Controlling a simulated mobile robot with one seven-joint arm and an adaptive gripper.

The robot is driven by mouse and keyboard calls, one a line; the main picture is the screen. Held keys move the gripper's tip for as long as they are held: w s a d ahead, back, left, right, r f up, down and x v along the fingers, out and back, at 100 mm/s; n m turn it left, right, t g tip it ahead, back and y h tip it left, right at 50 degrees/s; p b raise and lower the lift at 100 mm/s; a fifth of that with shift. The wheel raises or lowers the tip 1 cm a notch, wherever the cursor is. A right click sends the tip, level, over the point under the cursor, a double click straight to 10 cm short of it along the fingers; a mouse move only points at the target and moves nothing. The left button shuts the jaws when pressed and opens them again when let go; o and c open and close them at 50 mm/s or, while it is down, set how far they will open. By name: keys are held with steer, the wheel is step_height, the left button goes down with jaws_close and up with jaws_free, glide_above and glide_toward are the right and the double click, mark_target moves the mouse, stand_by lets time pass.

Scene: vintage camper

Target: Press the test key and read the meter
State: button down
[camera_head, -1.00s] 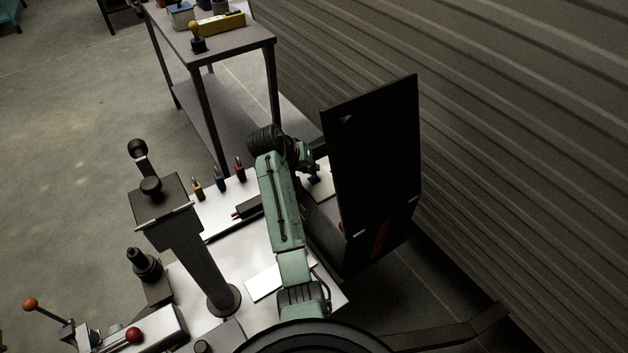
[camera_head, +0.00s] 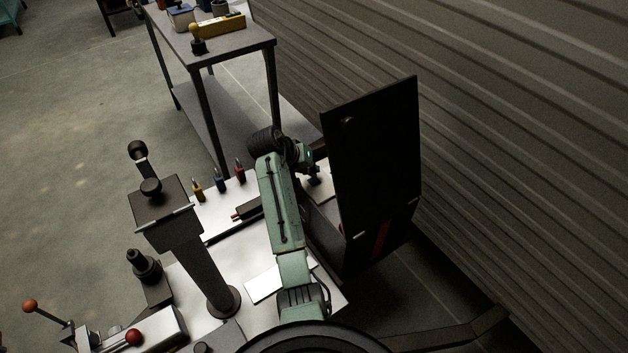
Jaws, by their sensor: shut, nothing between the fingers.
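My gripper (camera_head: 314,180) is at the end of my green arm, shut and empty. It points down just above or on a pale panel (camera_head: 322,196) inside a dark case; contact cannot be told. The case has a tall black lid (camera_head: 372,155) standing upright, and the lid hides much of the inside from this side. The test key and the meter cannot be made out; the lid and my arm may cover them.
A white-topped bench (camera_head: 240,270) bears a dark column press (camera_head: 205,260), a flat white sheet (camera_head: 264,284) and several coloured screwdrivers (camera_head: 220,180). Red-knobbed levers (camera_head: 133,336) stand at lower left. A metal table (camera_head: 225,50) stands behind. A corrugated wall (camera_head: 520,130) bounds the right.

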mark_target(313, 179)
steer(key=shift+f, duration=0.1)
steer(key=shift+f, duration=0.35)
steer(key=shift+f, duration=0.4)
stand_by(0.9)
steer(key=shift+r+p, duration=0.8)
steer(key=shift+p, duration=0.05)
steer(key=shift+r+p, duration=1.9)
steer(key=shift+r, duration=0.65)
steer(key=shift+s+f, duration=0.1)
